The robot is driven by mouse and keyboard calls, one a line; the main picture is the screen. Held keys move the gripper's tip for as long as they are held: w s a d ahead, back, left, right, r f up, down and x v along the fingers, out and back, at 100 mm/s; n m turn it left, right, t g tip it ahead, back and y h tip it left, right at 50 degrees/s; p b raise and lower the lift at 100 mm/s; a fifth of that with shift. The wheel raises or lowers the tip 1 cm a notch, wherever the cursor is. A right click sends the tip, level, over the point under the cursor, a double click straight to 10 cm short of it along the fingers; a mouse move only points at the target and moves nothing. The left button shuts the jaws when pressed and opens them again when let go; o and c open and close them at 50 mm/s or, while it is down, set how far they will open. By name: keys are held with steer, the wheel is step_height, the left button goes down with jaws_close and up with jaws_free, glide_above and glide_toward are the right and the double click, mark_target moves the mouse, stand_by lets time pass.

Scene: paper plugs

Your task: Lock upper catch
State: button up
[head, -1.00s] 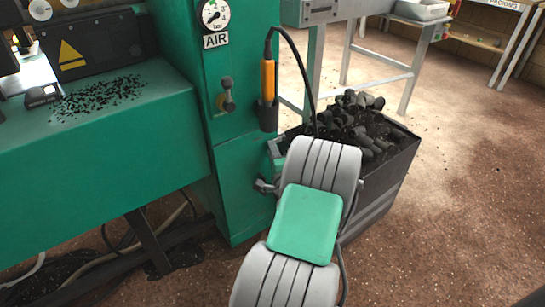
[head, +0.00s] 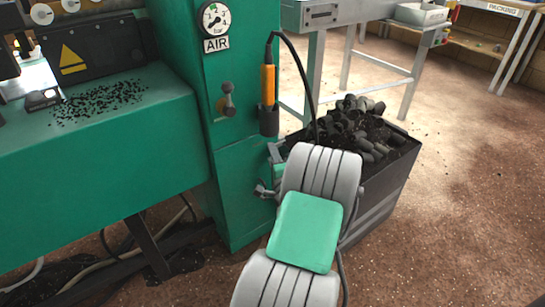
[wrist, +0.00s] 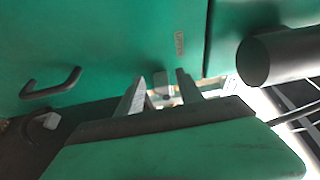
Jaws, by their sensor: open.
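The green cabinet (head: 240,185) stands in front of my arm and fills the upper part of the wrist view (wrist: 110,45). My gripper (wrist: 160,77) is open, its two pale fingers pointing at the cabinet's lower edge. A small grey block (wrist: 161,79) shows between the fingertips; it may be a catch, but I cannot tell, nor whether the fingers touch it. A narrow grey slotted plate (wrist: 179,43) sits on the panel above. In the head view my arm hides most of my gripper and that side of the cabinet. Which part is the upper catch is unclear.
A dark cylinder (wrist: 268,60) juts in at the right of the wrist view, and a dark handle (wrist: 50,84) is at left. An orange tool (head: 268,84) hangs on the cabinet. A bin of dark plugs (head: 385,185) stands right of my arm. Floor at right is clear.

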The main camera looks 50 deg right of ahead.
steer(key=v, duration=0.7)
steer(key=shift+s+a+p, duration=0.25)
steer(key=shift+s+p, duration=0.05)
steer(key=shift+s, duration=0.05)
steer(key=shift+a, duration=0.1)
